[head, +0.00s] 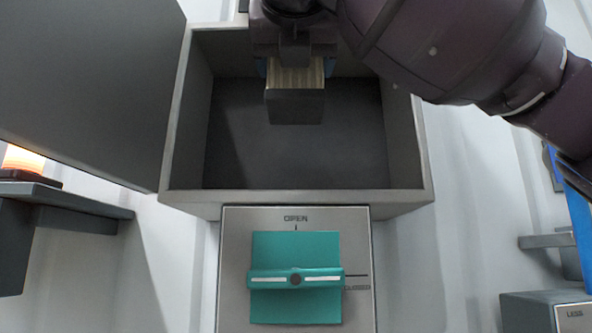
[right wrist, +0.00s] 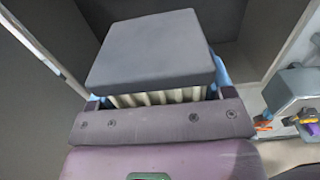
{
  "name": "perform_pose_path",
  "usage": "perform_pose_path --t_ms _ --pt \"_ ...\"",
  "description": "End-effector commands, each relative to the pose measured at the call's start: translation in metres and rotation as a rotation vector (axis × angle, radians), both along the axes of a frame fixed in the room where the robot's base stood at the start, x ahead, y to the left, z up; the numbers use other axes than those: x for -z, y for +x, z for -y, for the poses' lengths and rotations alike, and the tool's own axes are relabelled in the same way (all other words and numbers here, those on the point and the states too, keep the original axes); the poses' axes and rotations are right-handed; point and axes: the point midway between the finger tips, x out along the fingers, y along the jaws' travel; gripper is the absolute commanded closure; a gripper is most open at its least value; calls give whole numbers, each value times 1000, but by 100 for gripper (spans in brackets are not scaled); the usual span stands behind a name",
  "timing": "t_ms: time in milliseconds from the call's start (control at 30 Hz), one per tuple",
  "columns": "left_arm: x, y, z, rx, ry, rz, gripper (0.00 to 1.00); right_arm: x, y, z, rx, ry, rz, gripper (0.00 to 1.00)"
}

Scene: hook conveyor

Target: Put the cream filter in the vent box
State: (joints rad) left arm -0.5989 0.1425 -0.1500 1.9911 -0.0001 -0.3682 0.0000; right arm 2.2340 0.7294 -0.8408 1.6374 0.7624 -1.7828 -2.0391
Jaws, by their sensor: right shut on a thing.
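The cream filter (head: 296,79) is a pleated block with a dark grey end plate, held in my right gripper (head: 294,62) at the upper part of the vent box opening. In the right wrist view, the filter's pleats (right wrist: 160,97) show below its grey plate (right wrist: 152,50), between blue fingers at either side. The vent box (head: 300,204) is an open grey box with a dark, empty-looking interior below the filter. I cannot tell how deep inside the filter is. The fingertips are mostly hidden. My left gripper is not in view.
A large dark grey door panel (head: 85,90) stands open at the left of the box. Below the box is a panel marked OPEN with a teal handle (head: 295,300). A shelf with a glowing orange lamp (head: 22,160) is at the left. Grey fixtures (head: 550,310) stand at the lower right.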

Motion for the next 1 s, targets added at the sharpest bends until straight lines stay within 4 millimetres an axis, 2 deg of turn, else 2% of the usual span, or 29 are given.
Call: perform_pose_path --t_ms 33,133,600,933,1000 --pt "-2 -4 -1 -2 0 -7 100 -1 13 1 4 1 -4 53" --pt "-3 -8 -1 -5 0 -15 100 -1 35 1 3 0 -4 53" --pt "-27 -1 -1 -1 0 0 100 -2 132 0 3 0 -3 53" --pt "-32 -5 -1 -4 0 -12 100 -1 175 0 2 0 -2 53" --pt "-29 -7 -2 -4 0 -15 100 10 174 0 1 -3 -2 53"
